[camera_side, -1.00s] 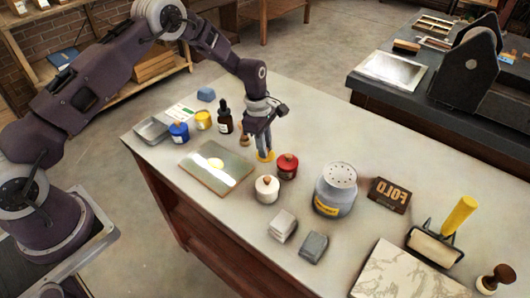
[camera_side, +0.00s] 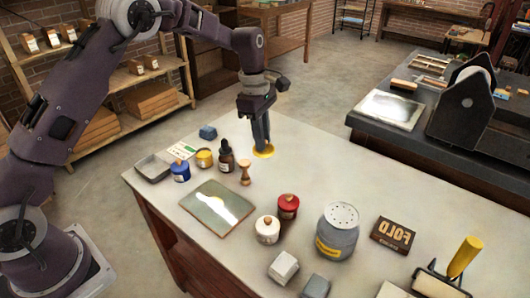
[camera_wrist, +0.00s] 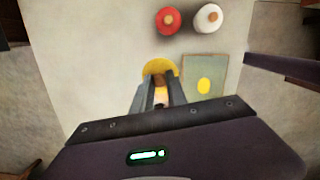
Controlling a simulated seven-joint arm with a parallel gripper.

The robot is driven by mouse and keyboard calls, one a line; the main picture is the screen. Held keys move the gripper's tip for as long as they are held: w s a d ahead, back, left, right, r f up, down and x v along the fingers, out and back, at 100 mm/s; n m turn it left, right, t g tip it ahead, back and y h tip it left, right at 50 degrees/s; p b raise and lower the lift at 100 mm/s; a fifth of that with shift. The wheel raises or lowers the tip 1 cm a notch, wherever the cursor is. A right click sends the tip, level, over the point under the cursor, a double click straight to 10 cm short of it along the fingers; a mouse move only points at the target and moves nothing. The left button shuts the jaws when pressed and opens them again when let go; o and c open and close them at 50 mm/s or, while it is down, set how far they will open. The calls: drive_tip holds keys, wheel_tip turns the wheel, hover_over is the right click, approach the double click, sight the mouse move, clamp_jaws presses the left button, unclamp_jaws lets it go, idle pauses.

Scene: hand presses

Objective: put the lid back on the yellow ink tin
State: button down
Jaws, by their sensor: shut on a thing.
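The yellow lid (camera_side: 264,153) is held by its knob between the fingers of my gripper (camera_side: 261,140), out toward the table's far edge. In the wrist view the lid (camera_wrist: 160,66) shows as a yellow disc beyond the closed fingers (camera_wrist: 162,90). How high it hangs above the table I cannot tell. The yellow ink tin (camera_side: 204,159) stands to the left of my gripper, between the blue tin and the dark dropper bottle, apart from the lid. It is not seen in the wrist view.
Around the tin are the blue tin (camera_side: 180,171), the dropper bottle (camera_side: 226,157), a wooden-handled stamp (camera_side: 245,173) and a grey tray (camera_side: 153,166). An ink slab (camera_side: 217,209) lies in front. Red (camera_side: 288,206) and white (camera_side: 267,230) tins stand nearer.

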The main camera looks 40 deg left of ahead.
drive_tip(key=s+a+n, duration=0.2)
drive_tip(key=a+n, duration=0.2)
drive_tip(key=a, duration=1.9)
drive_tip(key=shift+t, duration=0.3)
drive_tip(key=shift+a+f, duration=0.15)
drive_tip(key=shift+f, duration=1.8)
drive_tip(key=shift+a+f, duration=0.15)
drive_tip(key=shift+f, duration=1.75)
drive_tip(key=shift+a+f, duration=0.15)
drive_tip(key=shift+f, duration=1.8)
drive_tip(key=shift+f, duration=0.15)
drive_tip(key=c, duration=0.8)
unclamp_jaws()
drive_tip(key=shift+o, duration=0.2)
